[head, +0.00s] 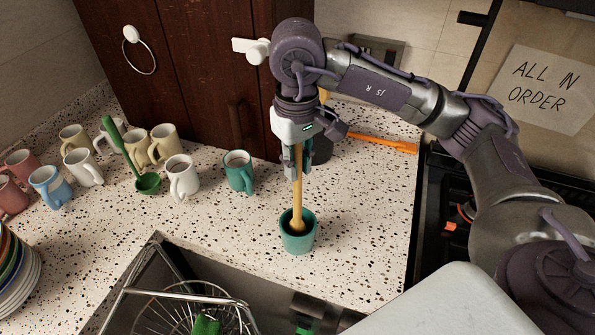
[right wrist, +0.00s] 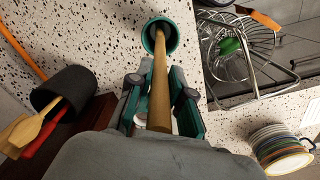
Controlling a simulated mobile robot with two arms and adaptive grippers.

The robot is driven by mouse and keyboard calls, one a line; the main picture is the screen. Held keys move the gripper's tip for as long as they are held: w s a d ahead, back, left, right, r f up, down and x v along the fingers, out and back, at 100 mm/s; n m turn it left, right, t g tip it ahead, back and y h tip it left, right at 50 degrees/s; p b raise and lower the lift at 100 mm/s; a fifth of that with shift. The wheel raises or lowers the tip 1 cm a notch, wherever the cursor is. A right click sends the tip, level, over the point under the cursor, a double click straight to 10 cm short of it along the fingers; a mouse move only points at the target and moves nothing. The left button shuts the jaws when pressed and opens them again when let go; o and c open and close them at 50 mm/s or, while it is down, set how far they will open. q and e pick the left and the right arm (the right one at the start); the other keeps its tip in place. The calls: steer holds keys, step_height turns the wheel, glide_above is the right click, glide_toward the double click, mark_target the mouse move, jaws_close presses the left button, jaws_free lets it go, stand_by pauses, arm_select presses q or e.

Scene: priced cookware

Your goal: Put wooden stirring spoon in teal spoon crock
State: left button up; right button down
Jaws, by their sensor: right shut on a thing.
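The wooden stirring spoon (head: 297,190) is held near upright below my right gripper (head: 292,165), which is shut on its upper part. Its lower end is inside the mouth of the teal spoon crock (head: 299,238), which stands on the speckled counter. In the right wrist view the spoon (right wrist: 159,85) runs from between the fingers of the gripper (right wrist: 160,100) into the crock (right wrist: 150,38). Whether the spoon touches the crock's bottom is hidden. My left gripper is not in view.
A sink with a wire rack (head: 190,310) lies in front of the crock. A teal mug (head: 238,172) and several other mugs stand to the left, with a green ladle (head: 148,183). A dark utensil holder (right wrist: 66,90) stands behind, near an orange utensil (head: 385,142).

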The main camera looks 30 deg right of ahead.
step_height(320, 180, down, 2)
steer(key=shift+f+p, duration=0.2)
steer(key=shift+p, duration=0.15)
steer(key=shift+f+b, duration=0.2)
steer(key=shift+b, duration=0.15)
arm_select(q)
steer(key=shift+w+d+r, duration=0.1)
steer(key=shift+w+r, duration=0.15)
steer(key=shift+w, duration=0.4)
arm_select(e)
steer(key=c, duration=1.1)
jaws_free()
steer(key=shift+o, duration=0.2)
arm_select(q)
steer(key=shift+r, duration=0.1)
arm_select(e)
steer(key=shift+r, duration=0.15)
step_height(320, 180, up, 3)
steer(key=shift+f, duration=0.1)
step_height(320, 180, up, 9)
steer(key=shift+r, duration=0.15)
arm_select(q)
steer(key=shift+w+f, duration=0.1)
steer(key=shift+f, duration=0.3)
